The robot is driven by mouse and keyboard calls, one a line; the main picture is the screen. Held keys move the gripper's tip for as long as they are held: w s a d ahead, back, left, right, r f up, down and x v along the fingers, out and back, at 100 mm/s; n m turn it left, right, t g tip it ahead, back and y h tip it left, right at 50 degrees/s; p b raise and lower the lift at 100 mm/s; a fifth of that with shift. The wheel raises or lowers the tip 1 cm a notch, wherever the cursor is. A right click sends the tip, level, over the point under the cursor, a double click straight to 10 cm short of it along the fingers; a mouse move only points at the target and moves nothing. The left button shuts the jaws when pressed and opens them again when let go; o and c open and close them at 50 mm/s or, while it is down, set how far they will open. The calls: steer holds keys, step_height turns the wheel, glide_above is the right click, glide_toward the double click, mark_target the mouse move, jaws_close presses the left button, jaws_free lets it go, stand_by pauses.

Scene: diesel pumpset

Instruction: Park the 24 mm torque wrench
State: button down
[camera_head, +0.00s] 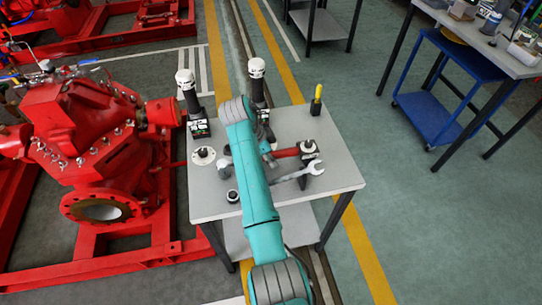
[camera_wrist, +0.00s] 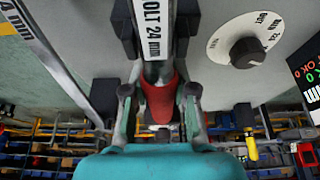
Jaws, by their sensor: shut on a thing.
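My gripper (camera_wrist: 160,104) is shut on the red grip of a tool in the wrist view. A pale strip on this tool, lettered "OLT 24 mm" (camera_wrist: 152,30), runs up from the fingers, so I take it as the 24 mm torque wrench (camera_wrist: 158,98). Its ends are hidden or out of frame. In the head view my teal arm covers the middle of the table (camera_head: 345,178) and hides most of the gripper. A red-handled tool (camera_head: 287,152) shows just right of the arm there; I cannot tell if it is the held one.
A dial with a black knob (camera_wrist: 247,52) is beside the gripper in the wrist view. Two white-topped black tools (camera_head: 187,85) (camera_head: 257,72) stand at the table's back. A yellow-handled tool (camera_head: 316,100) stands back right. An open-ended wrench (camera_head: 300,173) lies right. Red machinery (camera_head: 85,130) adjoins left.

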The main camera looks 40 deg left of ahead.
steer(key=c, duration=0.8)
jaws_free()
steer(key=shift+c, duration=0.2)
steer(key=shift+f, duration=0.1)
steer(key=v, duration=0.7)
steer(key=shift+a+r, duration=0.1)
steer(key=shift+r, duration=0.15)
